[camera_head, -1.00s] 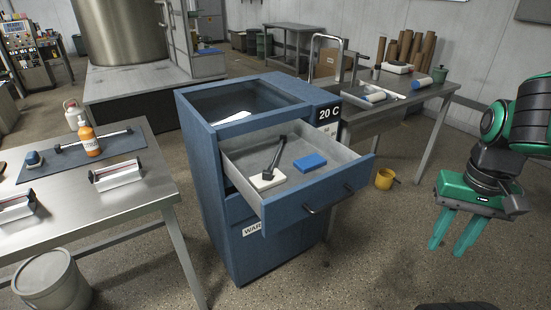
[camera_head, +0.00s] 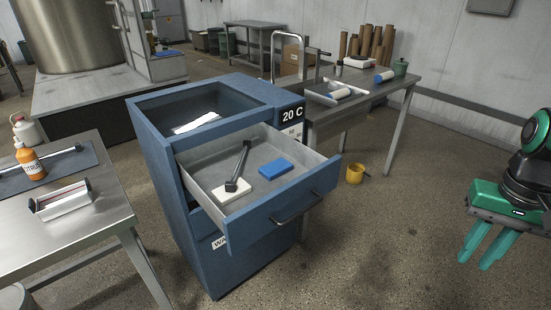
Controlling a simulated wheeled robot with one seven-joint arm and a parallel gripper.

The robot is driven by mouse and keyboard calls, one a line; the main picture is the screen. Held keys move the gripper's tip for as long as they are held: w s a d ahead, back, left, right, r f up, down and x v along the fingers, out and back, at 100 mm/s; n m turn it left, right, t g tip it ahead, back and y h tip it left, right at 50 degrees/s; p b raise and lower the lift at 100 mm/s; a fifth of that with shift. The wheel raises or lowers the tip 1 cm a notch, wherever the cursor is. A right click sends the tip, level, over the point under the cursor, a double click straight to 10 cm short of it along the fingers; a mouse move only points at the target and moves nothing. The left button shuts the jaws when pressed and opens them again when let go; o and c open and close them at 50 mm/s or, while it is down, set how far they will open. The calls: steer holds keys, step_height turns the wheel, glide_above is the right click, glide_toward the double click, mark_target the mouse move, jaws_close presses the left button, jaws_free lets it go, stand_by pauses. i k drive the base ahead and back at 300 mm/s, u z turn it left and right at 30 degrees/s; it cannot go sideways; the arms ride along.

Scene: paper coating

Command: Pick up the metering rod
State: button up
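A thin rod with dark ends (camera_head: 45,158) lies on a dark mat (camera_head: 85,150) on the steel table at the left. It looks like the metering rod, though its far left part is cut off. A dark bar with a thicker end (camera_head: 239,166) leans on a white block (camera_head: 245,193) inside the open drawer (camera_head: 208,178) of the blue cabinet; I cannot tell what it is. My gripper (camera_head: 475,263) hangs at the right over bare floor, fingers pointing down, apart and empty. It is far from both the table and the drawer.
A blue block (camera_head: 276,167) lies in the drawer, which juts forward. An orange bottle (camera_head: 30,163) and a white-and-metal applicator (camera_head: 62,201) are on the left table (camera_head: 95,235). The floor before my gripper is clear.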

mark_target(230, 186)
steer(key=z, duration=2.5)
steer(key=k, duration=1.3)
steer(key=u, duration=2)
steer(key=i, duration=1)
